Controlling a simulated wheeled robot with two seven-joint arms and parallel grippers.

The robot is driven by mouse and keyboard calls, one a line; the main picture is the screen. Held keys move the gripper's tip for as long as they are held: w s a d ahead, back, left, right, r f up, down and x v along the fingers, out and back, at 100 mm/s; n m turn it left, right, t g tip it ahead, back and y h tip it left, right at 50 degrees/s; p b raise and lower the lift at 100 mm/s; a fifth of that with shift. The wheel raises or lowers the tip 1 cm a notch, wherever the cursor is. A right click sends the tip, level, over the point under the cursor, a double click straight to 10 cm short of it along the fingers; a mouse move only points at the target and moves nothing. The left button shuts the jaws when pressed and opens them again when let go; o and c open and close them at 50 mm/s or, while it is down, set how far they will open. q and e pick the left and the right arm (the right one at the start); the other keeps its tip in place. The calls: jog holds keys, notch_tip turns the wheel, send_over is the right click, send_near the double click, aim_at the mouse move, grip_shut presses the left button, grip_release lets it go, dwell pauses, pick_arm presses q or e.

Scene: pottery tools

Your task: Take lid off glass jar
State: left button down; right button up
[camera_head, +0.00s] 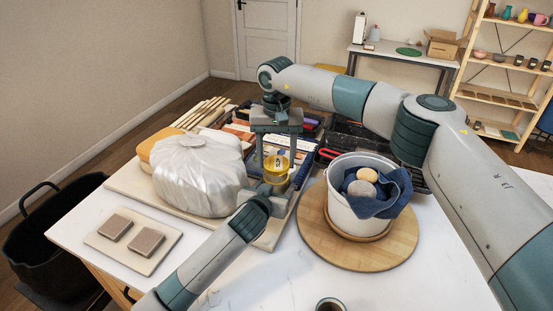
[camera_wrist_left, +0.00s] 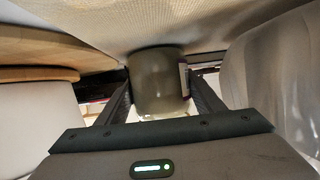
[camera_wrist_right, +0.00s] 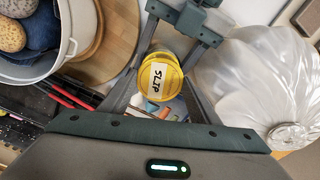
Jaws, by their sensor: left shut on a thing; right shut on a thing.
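The glass jar (camera_wrist_left: 160,82) looks grey-green in the left wrist view and stands between the fingers of my left gripper (camera_wrist_left: 160,90), which is shut on it from the side. Its yellow lid (camera_wrist_right: 160,78), with a white "SLIP" label, is between the fingers of my right gripper (camera_wrist_right: 158,84), which is shut on it from above. In the head view the lid (camera_head: 279,161) is right above the left gripper (camera_head: 275,186). I cannot tell whether there is a gap between lid and jar; the fingers hide much of the jar.
A plastic-wrapped lump (camera_head: 198,172) stands close to the left of the jar. A white bucket (camera_head: 350,215) with blue cloth and stones stands to the right on a round wooden board (camera_head: 315,238). Toolboxes lie behind. The front of the table is mostly clear.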

aim_at(276, 163)
pick_arm(q)
jog(key=shift+f, duration=0.1)
pick_arm(e)
jog(key=shift+r, duration=1.95)
pick_arm(q)
jog(key=shift+c, duration=2.2)
grip_release()
jog(key=shift+s, duration=0.1)
jog(key=shift+b+v, duration=1.2)
jog(key=shift+v, duration=4.75)
pick_arm(e)
jog(key=shift+f, duration=1.2)
